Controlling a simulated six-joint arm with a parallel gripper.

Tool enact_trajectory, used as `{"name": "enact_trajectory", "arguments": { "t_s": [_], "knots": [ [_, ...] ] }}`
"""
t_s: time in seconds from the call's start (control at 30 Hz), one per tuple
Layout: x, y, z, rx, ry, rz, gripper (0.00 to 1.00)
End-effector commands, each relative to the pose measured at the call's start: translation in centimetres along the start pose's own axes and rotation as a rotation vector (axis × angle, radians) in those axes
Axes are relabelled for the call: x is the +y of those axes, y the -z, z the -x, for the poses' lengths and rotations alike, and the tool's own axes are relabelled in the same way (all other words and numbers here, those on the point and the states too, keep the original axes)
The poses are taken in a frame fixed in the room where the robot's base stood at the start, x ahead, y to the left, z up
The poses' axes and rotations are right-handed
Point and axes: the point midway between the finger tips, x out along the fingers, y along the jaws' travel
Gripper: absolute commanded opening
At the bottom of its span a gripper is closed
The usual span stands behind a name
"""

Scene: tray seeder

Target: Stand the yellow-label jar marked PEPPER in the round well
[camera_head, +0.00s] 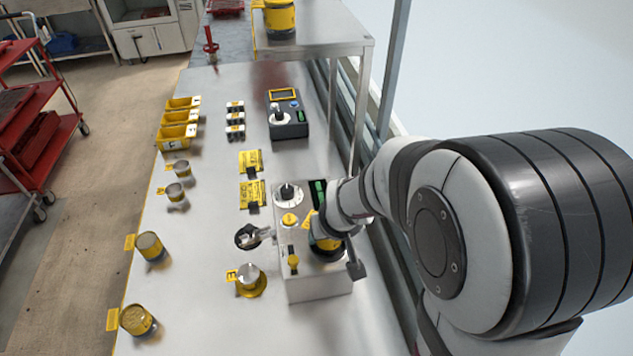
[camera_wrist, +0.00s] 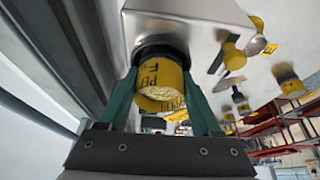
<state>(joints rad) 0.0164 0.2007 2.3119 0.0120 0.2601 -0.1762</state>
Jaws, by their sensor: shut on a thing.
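The yellow-label jar (camera_wrist: 160,75) shows the letters "PEP" in the wrist view. It is between the green fingers of my gripper (camera_wrist: 162,92), which are shut on it. Its far end meets a dark round ring (camera_wrist: 152,48) on the metal box, which looks like the round well. I cannot tell how deep the jar sits in it. In the head view the jar (camera_head: 327,243) shows as a yellow band at the right side of the metal box (camera_head: 318,289), partly hidden by my arm. It looks about upright there.
The box carries a knob (camera_head: 287,191) and a yellow button (camera_head: 289,219). A silver cup on a yellow base (camera_head: 249,280) and a dark round holder (camera_head: 248,236) stand left of it. Yellow-topped jars (camera_head: 150,246) line the left edge. A raised shelf (camera_head: 340,40) stands behind.

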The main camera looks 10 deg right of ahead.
Motion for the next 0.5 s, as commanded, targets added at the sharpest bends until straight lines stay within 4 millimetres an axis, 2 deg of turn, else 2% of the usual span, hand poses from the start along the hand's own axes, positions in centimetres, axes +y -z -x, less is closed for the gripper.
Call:
{"name": "enact_trajectory", "arguments": {
  "t_s": [0.03,0.5],
  "knots": [
    [-0.01,-0.47,-0.78,-0.014,0.000,0.002,0.04],
    [-0.05,-0.75,-1.42,-0.013,0.000,0.000,0.04]
  ]
}}
